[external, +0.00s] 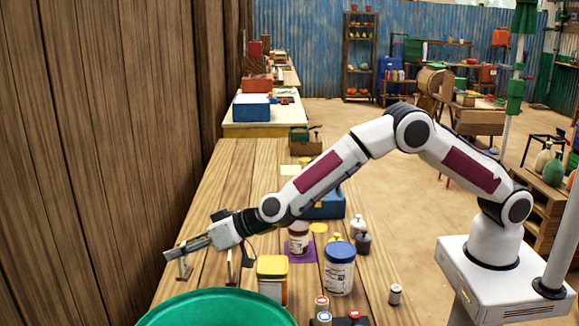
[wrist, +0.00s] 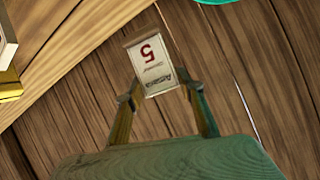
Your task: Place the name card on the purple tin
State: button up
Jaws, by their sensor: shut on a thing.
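The name card (wrist: 150,64) is a small pale card with a red "5" and dark lettering, upside down in the wrist view. My gripper (wrist: 160,93) is shut on it, with a finger at each side of its lower part. In the external view my gripper (external: 175,253) reaches left over the table, close to the wooden wall; the card is too small to tell there. I cannot make out a purple tin for certain. A flat purple patch (external: 286,258) shows under a brown-lidded jar (external: 298,239).
A large green tub (external: 215,308) stands in front of my gripper, its rim also in the wrist view. A yellow tin (external: 272,279), a blue-lidded jar (external: 339,269) and small weights (external: 362,243) stand to the right.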

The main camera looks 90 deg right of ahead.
jog(key=s+d+r+m+g+h, duration=0.1)
jog(key=s+d+r+m+h, duration=0.15)
jog(key=d, duration=0.95)
jog(key=s+d+r+m+h, duration=0.1)
jog(key=s+d+r+h, duration=0.2)
jog(key=d, duration=1)
jog(key=s+d+r+m+g+h, duration=0.1)
jog(key=s+d+m+g, duration=0.1)
jog(key=s+d, duration=1)
jog(key=shift+d+r+m+h, duration=0.3)
jog(key=shift+d+m, duration=0.25)
jog(key=shift+d, duration=0.45)
jog(key=s, duration=0.1)
jog(key=f, duration=0.1)
jog(key=s, duration=0.1)
jog(key=shift+s+d+f+m+g+h, duration=0.25)
jog(key=shift+s+d+f+m+g, duration=0.05)
jog(key=shift+s+d+f+g, duration=0.1)
jog(key=shift+w+r, duration=0.1)
jog(key=shift+r, duration=0.1)
